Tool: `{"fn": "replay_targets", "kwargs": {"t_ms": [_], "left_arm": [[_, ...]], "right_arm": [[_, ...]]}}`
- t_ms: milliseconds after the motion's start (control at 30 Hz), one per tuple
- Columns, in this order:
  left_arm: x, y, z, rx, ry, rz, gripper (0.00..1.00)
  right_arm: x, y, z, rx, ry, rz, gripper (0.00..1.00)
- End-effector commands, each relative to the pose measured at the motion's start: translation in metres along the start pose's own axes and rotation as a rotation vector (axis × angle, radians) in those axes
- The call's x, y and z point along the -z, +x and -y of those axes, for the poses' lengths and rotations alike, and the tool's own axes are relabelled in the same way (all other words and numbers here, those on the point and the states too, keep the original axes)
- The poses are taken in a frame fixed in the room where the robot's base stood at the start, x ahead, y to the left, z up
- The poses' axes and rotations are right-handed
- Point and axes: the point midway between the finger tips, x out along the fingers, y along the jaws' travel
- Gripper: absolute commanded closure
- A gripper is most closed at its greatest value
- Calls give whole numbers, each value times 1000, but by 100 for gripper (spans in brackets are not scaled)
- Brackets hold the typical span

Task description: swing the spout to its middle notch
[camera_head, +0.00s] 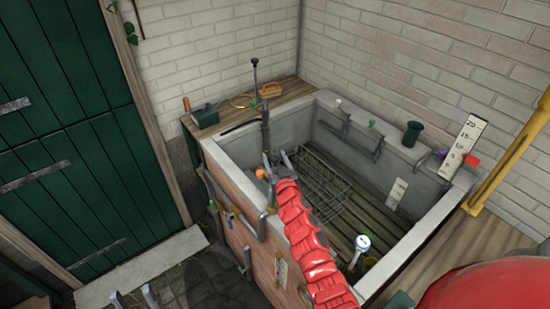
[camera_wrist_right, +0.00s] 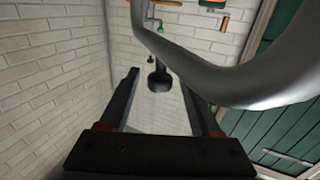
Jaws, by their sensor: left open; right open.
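A thick grey curved pipe, which looks like the spout (camera_wrist_right: 235,85), crosses close in front of my right wrist camera from the top to the right. In the head view I cannot pick it out surely beside my red right arm. My right gripper (camera_head: 276,160) is over the near left wall of the trough, close to a dark upright post (camera_head: 265,128); its fingers (camera_wrist_right: 159,80) are open. A black knob (camera_wrist_right: 159,78) appears between them, apparently farther off. My left gripper (camera_head: 136,299) is low at the bottom left, open and empty. The notches are not discernible.
The stone trough (camera_head: 440,212) holds a wire rack (camera_head: 317,188) and a white-topped gauge (camera_head: 362,243). A numbered scale (camera_head: 463,146) stands at right. Pipes line the brick front.

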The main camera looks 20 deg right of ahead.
Motion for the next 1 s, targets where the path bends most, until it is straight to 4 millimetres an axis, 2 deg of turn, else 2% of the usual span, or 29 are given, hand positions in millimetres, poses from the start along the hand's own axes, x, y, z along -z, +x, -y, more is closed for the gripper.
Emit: {"fn": "replay_targets", "kwargs": {"t_ms": [267, 367, 633, 1000], "left_arm": [[0, 0, 0, 0, 0, 0, 50], [0, 0, 0, 0, 0, 0, 50], [0, 0, 0, 0, 0, 0, 50], [0, 0, 0, 0, 0, 0, 50]], "right_arm": [[-1, 1, 0, 0, -1, 1, 36], [-1, 1, 0, 0, -1, 1, 50], [-1, 1, 0, 0, 0, 2, 99], [-1, 1, 0, 0, 0, 2, 100]]}}
